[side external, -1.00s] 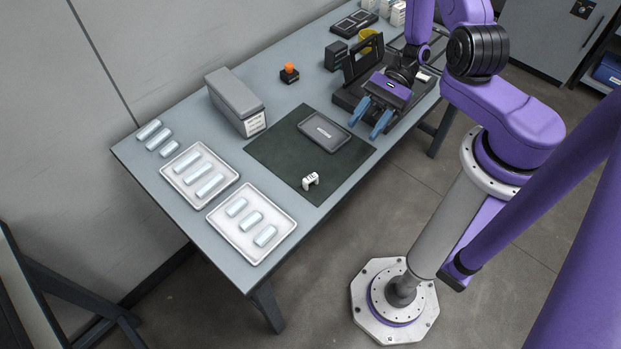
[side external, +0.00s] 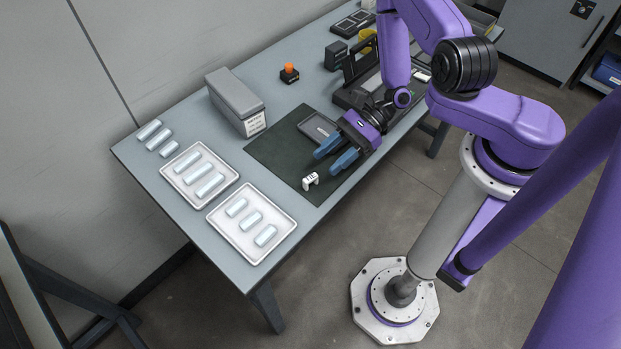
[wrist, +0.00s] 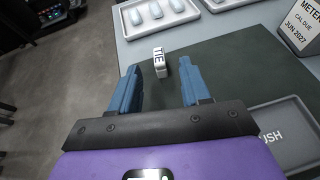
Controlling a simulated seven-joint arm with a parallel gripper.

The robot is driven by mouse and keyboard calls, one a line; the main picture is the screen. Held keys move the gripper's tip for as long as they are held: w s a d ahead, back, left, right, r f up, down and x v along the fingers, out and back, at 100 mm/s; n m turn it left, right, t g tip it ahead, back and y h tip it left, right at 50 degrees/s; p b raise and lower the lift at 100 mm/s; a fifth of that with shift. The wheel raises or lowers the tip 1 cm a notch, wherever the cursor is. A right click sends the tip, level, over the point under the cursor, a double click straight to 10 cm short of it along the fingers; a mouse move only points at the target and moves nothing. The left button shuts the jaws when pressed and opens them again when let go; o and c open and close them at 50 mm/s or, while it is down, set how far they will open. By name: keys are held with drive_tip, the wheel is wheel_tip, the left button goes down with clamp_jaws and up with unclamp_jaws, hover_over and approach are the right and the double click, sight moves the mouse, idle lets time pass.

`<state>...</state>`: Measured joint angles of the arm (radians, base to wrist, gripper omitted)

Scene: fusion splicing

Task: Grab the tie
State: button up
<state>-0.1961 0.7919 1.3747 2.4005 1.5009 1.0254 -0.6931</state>
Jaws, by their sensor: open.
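The tie is a small white block with dark lettering (side external: 310,181). It stands on the front part of the dark green mat (side external: 278,150). My gripper (side external: 325,162) has blue fingers and a purple body. It is open and empty, above the mat and a short way from the tie. In the wrist view my gripper (wrist: 163,78) has its two fingers spread apart, not touching the tie.
A grey tray (side external: 310,124) lies on the mat, partly hidden by my gripper. Two white trays (side external: 292,222) with pale cylinders are at the left. A grey box (side external: 235,101) stands behind the mat. A black device (side external: 345,97) is at the back right. The table's front edge is near the tie.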

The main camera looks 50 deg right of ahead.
sight(314, 175)
drive_tip(key=shift+f+x, duration=0.15)
drive_tip(key=shift+x, duration=1.75)
drive_tip(key=shift+f+x, duration=0.2)
drive_tip(key=shift+x, duration=1.75)
drive_tip(key=shift+s+d, duration=0.1)
drive_tip(key=shift+s, duration=0.05)
clamp_jaws()
